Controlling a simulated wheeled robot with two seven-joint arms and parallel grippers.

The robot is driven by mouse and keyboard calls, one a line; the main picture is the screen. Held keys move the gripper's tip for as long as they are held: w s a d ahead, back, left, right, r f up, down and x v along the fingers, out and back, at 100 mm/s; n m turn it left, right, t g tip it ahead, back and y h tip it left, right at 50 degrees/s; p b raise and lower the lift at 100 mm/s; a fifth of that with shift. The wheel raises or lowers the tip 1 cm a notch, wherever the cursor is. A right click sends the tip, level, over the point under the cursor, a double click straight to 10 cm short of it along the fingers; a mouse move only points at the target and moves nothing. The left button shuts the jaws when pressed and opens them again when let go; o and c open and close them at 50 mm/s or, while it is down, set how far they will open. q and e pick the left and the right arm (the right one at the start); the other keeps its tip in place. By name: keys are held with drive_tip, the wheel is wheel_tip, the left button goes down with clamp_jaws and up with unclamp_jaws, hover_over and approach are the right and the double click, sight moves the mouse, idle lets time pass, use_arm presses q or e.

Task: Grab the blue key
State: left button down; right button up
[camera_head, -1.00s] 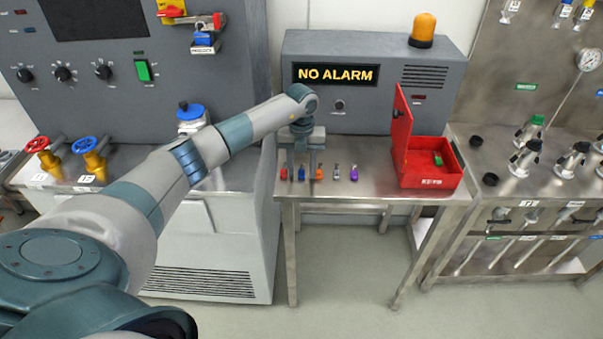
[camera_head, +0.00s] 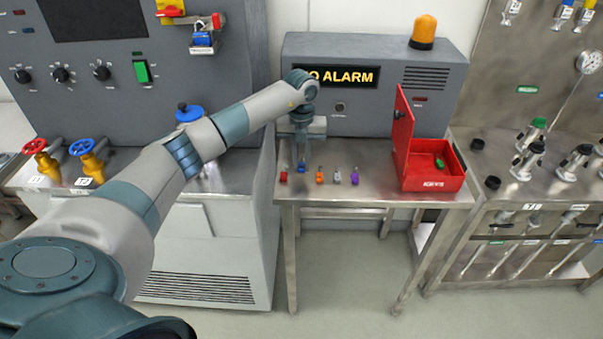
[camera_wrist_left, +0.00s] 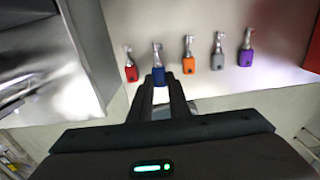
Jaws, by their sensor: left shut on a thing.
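The blue key (camera_head: 301,168) is at the left part of the small steel table (camera_head: 400,197), second from the left in a row of keys. My left gripper (camera_head: 301,157) points down over it and is shut on it. In the left wrist view the blue head of the key (camera_wrist_left: 158,76) sits at the tips of the left gripper (camera_wrist_left: 158,88), with its metal shaft pointing away. I cannot tell whether the key still touches the table. My right gripper is in neither view.
A red key (camera_head: 283,177) lies left of the blue one; orange (camera_head: 320,176), grey (camera_head: 337,178) and purple (camera_head: 353,180) keys lie to its right. An open red box (camera_head: 430,180) with a green item inside stands on the table's right. The alarm cabinet (camera_head: 375,110) stands behind.

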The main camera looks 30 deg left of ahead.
use_arm(q)
drive_tip(key=s+d+r+b, duration=0.1)
drive_tip(key=d+r+b, duration=0.1)
drive_tip(key=d, duration=0.3)
drive_tip(key=s+d+r+b, duration=0.1)
drive_tip(key=d+r+b, duration=0.1)
drive_tip(key=d+r, duration=0.3)
drive_tip(key=shift+s+d, duration=0.2)
drive_tip(key=shift+d, duration=0.55)
drive_tip(key=shift+r, duration=0.1)
